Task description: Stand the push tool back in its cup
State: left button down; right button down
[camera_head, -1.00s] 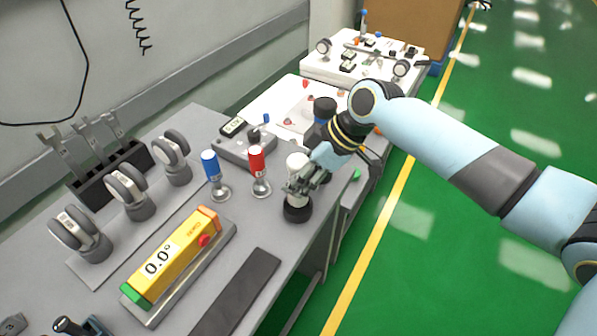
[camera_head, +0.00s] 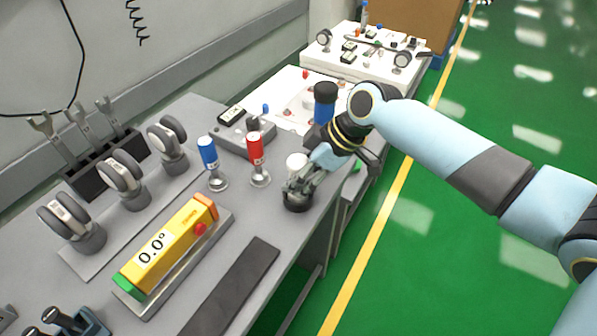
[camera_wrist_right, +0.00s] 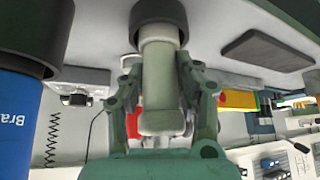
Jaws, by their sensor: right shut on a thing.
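The push tool is a pale, whitish cylinder whose top (camera_head: 296,162) shows above my right gripper (camera_head: 296,186) in the head view. The gripper is shut on it. In the right wrist view the tool (camera_wrist_right: 160,80) lies between the two fingers of the gripper (camera_wrist_right: 160,92). Its far end meets the round dark cup (camera_wrist_right: 158,12) and appears to be inside the cup's opening; how deep it sits is hidden. In the head view the dark cup (camera_head: 296,203) stands on the bench directly below the fingers, and the tool looks about upright. My left gripper is not in view.
A red-topped tool (camera_head: 255,150) and a blue-topped tool (camera_head: 209,155) stand left of the cup. A blue can with dark ends (camera_head: 324,103) stands behind my right gripper. A yellow gauge (camera_head: 165,245) and a dark strip (camera_head: 235,285) lie nearer on the grey bench (camera_head: 275,235).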

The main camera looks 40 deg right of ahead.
jog(key=shift+f, duration=0.15)
jog(key=c, duration=0.9)
grip_release()
jog(key=shift+o, duration=0.5)
jog(key=o, duration=0.8)
jog(key=v, duration=1.2)
